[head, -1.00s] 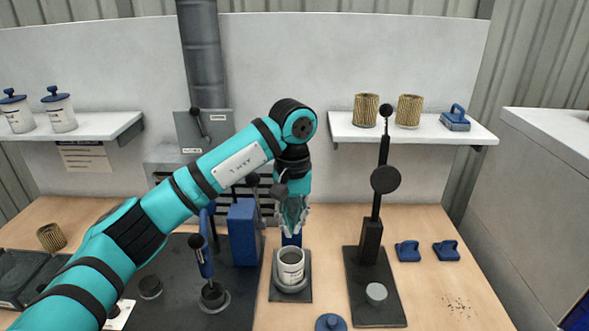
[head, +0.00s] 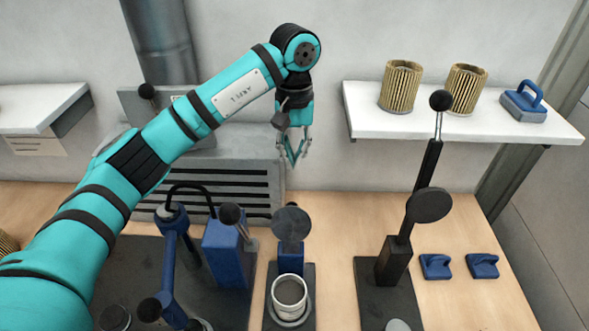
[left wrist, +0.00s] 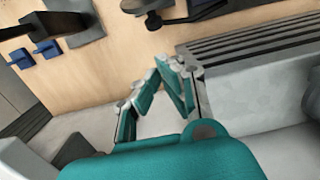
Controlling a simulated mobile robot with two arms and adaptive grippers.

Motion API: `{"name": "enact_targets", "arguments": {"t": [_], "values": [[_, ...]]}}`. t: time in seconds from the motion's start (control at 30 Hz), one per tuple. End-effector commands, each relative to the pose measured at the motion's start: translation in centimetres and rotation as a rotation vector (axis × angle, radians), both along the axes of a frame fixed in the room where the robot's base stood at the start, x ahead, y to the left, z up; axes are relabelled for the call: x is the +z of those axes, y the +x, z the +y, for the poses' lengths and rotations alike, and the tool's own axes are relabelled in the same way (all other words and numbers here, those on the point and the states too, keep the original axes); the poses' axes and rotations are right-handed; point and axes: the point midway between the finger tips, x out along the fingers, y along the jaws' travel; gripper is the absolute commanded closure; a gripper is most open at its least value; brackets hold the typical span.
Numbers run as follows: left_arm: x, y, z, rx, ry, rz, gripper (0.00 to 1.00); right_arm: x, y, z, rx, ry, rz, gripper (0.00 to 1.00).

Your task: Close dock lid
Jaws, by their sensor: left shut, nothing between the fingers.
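The dock has a dark base (head: 306,273) and a blue post (head: 290,260). A round dark lid (head: 291,223) stands up at the top of the post, tilted open. A white cup (head: 290,293) with a dark inside sits in the ring in front of the post, its top uncovered. My left gripper (head: 294,165) is above and behind the lid in the head view, apart from it, fingers down, tips together and empty. The gripper also shows in the left wrist view (left wrist: 150,90). My right gripper is in no view.
A tall black lever press (head: 393,258) with a round plate stands right of the dock. A blue stand (head: 227,252) is on the left. Two blue handles (head: 436,266) lie at right. A shelf (head: 368,128) above holds two pleated filters (head: 400,86) and a blue-handled part (head: 524,100).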

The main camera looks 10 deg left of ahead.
Motion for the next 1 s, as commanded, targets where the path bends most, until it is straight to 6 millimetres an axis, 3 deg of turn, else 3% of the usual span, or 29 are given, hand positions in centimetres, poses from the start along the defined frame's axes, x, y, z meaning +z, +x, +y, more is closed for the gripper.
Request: {"name": "enact_targets", "arguments": {"t": [0.1, 0.17, 0.4, 0.5, 0.83, 1.0], "values": [[-0.4, -0.1, 0.0, -0.001, 0.001, 0.001, 1.0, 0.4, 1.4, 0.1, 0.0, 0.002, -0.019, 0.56], [-1.0, -0.1, 0.0, -0.001, -0.001, 0.004, 1.0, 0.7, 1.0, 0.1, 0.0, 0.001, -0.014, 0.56], [-5.1, -0.4, 0.0, 0.0, 0.0, 0.005, 1.0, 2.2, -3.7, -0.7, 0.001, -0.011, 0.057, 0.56], [-6.9, -0.5, -0.1, -0.001, -0.001, 0.005, 1.0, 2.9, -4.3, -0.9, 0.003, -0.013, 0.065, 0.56], [-9.9, -0.5, -0.1, -0.001, 0.0, 0.0, 1.0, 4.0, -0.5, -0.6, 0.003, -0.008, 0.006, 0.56], [-10.0, -0.5, -0.1, -0.001, -0.001, -0.001, 1.0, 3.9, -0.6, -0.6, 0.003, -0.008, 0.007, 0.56]]}}
